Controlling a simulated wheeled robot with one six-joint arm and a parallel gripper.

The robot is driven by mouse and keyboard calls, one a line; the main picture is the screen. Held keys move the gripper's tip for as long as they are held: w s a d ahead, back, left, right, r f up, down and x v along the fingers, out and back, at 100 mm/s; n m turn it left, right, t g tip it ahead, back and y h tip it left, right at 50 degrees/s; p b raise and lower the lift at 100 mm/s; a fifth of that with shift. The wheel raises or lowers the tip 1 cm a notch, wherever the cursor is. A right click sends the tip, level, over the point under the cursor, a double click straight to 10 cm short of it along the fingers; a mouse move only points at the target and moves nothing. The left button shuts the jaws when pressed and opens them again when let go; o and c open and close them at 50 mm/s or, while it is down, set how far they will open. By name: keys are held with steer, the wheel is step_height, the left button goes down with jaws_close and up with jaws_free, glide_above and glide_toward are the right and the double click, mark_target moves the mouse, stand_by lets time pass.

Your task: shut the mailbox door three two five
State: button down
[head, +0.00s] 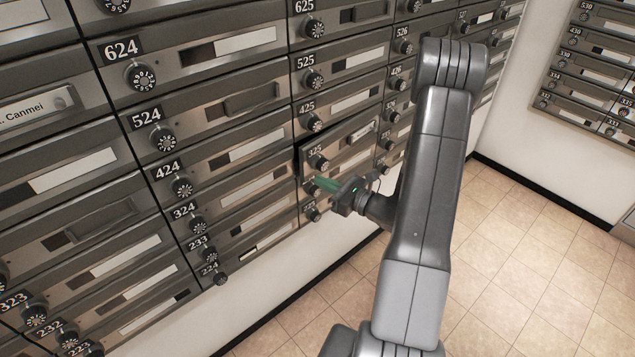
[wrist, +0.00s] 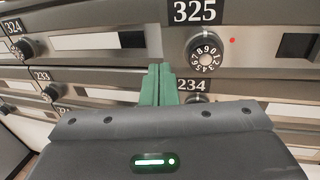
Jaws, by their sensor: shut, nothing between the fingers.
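Mailbox door 325 (head: 352,143) is in the middle of the head view. It looks slightly ajar, with a dark gap along its left edge. In the wrist view, door 325 (wrist: 256,50) fills the upper right, with its number plate, a round black dial (wrist: 206,52) and a small red dot. My gripper (head: 322,185) has green fingers pressed together, with nothing between them. In the wrist view the fingertips (wrist: 158,72) are in front of the lower left corner of door 325, left of label 234. I cannot tell whether they touch the door.
Closed mailbox doors surround it, including 425 (head: 345,103) above and 324 (head: 235,200) to the left. Their dials stick out. My arm reaches in from the lower right. Tiled floor (head: 520,260) is clear at the right, and another mailbox bank (head: 597,70) hangs on the right wall.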

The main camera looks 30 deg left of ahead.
steer(key=s+d+b, duration=0.1)
steer(key=s+d, duration=0.2)
steer(key=d, duration=0.7)
steer(key=m+t+b, duration=0.2)
steer(key=t+b, duration=0.1)
steer(key=b, duration=1)
glide_toward(306, 166)
steer(key=shift+h, duration=0.3)
steer(key=x, duration=0.6)
steer(key=shift+w+a+r, duration=0.1)
steer(key=shift+w+a, duration=0.05)
steer(key=shift+a, duration=0.2)
steer(key=shift+a, duration=0.1)
steer(key=a, duration=0.2)
steer(key=a+t+b, duration=0.1)
steer(key=shift+w+m+h, duration=0.3)
steer(key=shift+w, duration=0.05)
steer(key=shift+a, duration=0.15)
steer(key=shift+w+r+t, duration=0.15)
steer(key=shift+r+t, duration=0.1)
steer(key=shift+t, duration=0.15)
